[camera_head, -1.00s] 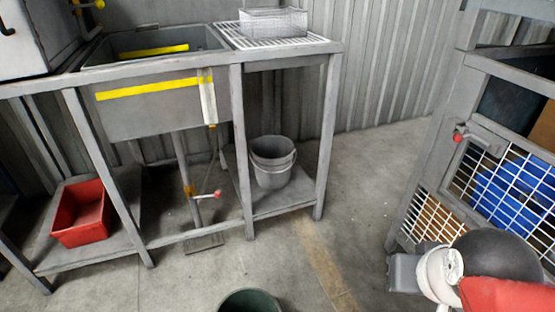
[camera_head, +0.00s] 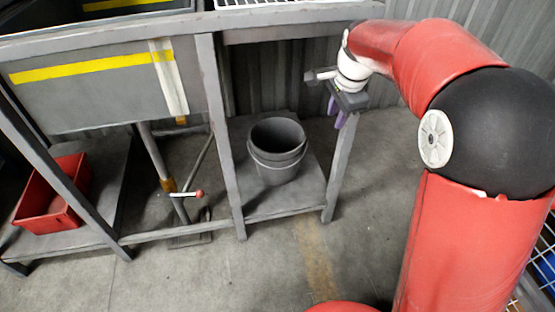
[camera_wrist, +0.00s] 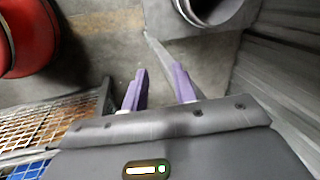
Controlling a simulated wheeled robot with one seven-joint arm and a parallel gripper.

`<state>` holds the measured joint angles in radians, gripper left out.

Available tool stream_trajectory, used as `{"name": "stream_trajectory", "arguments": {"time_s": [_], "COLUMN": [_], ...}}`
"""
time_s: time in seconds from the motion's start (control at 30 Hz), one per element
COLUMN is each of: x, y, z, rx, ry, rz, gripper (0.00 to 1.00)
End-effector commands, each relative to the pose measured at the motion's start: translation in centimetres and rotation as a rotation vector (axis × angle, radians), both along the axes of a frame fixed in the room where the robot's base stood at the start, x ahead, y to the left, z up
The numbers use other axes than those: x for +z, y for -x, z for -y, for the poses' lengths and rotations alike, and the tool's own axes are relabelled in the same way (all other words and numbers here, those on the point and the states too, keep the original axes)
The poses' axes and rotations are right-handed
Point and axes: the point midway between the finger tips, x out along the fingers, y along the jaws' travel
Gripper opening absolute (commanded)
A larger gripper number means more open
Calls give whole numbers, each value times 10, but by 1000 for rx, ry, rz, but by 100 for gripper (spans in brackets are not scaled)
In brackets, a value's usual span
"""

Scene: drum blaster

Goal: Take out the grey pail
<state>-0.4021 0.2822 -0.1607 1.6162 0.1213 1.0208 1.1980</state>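The grey pail (camera_head: 277,152) stands upright on the low shelf under the right end of the metal sink bench, with its open mouth up. In the wrist view a round grey rim with a dark inside, apparently the pail (camera_wrist: 212,12), is cut off by the top edge. My gripper (camera_head: 338,112) is beside the bench's front right leg, up and to the right of the pail and apart from it. In the wrist view its two purple fingers (camera_wrist: 160,88) are spread with nothing between them.
The bench's front legs (camera_head: 222,140) frame the shelf (camera_head: 262,208). A wire cage (camera_wrist: 50,130) is at the wrist view's lower left. The front floor is clear.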

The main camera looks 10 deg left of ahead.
Motion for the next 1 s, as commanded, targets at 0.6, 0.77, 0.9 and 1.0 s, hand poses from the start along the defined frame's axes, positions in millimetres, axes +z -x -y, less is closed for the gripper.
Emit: {"name": "stream_trajectory", "arguments": {"time_s": [0.6, 0.77, 0.9, 1.0], "x": [-209, -227, -241, -249], "y": [-77, -78, -79, -80], "z": [-179, -185, -185, -184], "rx": [-539, -560, -561, -560], "ry": [30, 32, 32, 32], "rz": [-154, -158, -157, -157], "gripper": [28, 28, 28, 28]}}
